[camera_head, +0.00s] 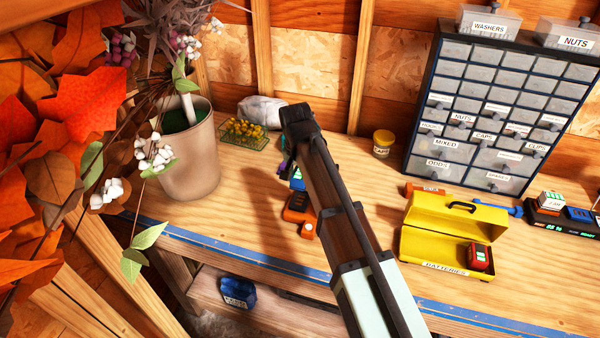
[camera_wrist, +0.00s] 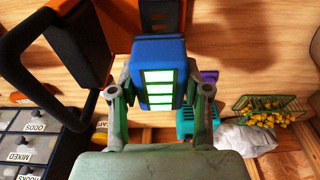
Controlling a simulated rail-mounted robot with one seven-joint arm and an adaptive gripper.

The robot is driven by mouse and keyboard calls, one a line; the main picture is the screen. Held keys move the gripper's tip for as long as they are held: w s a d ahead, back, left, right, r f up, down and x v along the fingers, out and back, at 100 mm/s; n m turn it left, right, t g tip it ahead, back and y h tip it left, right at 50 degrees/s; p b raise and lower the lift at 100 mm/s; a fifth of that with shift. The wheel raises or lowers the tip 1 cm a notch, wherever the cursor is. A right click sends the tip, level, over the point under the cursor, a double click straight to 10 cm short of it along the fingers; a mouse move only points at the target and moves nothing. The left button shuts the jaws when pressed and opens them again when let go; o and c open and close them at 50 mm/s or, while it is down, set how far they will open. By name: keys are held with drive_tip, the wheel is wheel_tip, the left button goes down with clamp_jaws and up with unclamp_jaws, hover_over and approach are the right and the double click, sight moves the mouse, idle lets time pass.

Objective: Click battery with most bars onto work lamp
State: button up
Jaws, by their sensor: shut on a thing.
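My gripper (camera_wrist: 160,96) is shut on a blue battery (camera_wrist: 149,48), one finger on each side. Its face toward the wrist camera shows several lit green-white bars. Just beyond its far end is the orange and black work lamp (camera_wrist: 163,10). I cannot tell whether battery and lamp touch or are joined. In the head view the blue battery (camera_head: 297,182) shows beside my arm, just behind the orange lamp (camera_head: 297,207); my arm hides most of the gripper and part of the lamp. A red battery (camera_head: 480,257) with a small green display sits in the yellow box (camera_head: 426,243).
Another blue battery (camera_head: 238,291) lies on the lower shelf. A drawer cabinet (camera_head: 424,150), yellow tub (camera_head: 382,143), wire basket (camera_head: 246,134) and plant pot (camera_head: 190,160) stand around.

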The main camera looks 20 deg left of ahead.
drive_tip(key=b, duration=0.3)
hover_over(300, 199)
drive_tip(key=shift+s+f, duration=0.2)
drive_tip(key=shift+f, duration=2.75)
drive_tip(key=shift+f, duration=0.7)
drive_tip(key=o, duration=1.4)
drive_tip(key=shift+c, duration=0.2)
drive_tip(key=shift+r, duration=0.1)
